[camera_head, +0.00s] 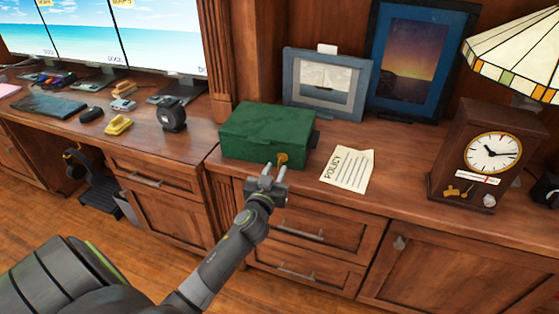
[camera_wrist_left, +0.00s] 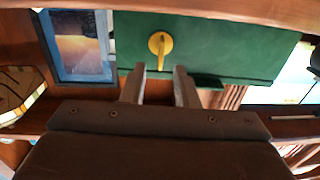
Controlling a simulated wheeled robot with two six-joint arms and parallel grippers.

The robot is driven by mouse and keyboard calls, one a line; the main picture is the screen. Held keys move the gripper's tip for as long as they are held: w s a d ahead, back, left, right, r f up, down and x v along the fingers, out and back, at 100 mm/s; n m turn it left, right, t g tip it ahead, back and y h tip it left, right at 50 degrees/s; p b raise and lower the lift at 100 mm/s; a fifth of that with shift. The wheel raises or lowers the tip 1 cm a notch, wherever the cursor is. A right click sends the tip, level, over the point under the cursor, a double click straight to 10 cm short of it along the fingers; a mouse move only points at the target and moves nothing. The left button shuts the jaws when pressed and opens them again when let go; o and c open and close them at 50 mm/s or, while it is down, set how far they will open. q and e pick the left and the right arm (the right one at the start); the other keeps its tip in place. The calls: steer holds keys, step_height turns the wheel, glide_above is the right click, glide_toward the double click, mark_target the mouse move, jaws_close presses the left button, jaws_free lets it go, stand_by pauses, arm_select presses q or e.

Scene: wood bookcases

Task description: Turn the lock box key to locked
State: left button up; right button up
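The green lock box (camera_head: 262,128) sits on the wooden counter, with a brass key (camera_head: 282,158) in its front face. In the left wrist view the box (camera_wrist_left: 225,50) fills the upper middle, and the yellow key (camera_wrist_left: 160,43) shows its round head and a short bar. My left gripper (camera_head: 274,172) is in front of the box, just short of the key. In the wrist view its two fingers (camera_wrist_left: 160,85) are spread apart with nothing between them, and the key lies beyond the tips, roughly centred. My right gripper is not seen.
A policy paper (camera_head: 348,171) lies right of the box. Framed pictures (camera_head: 326,84) stand behind it. A clock (camera_head: 480,153) and a stained-glass lamp (camera_head: 515,55) are at the right. Drawer handles (camera_head: 299,231) project below the counter edge. A lower desk (camera_head: 60,125) with small items is left.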

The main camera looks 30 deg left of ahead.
mark_target(280, 160)
arm_select(q)
steer(key=shift+x, duration=2.45)
jaws_close()
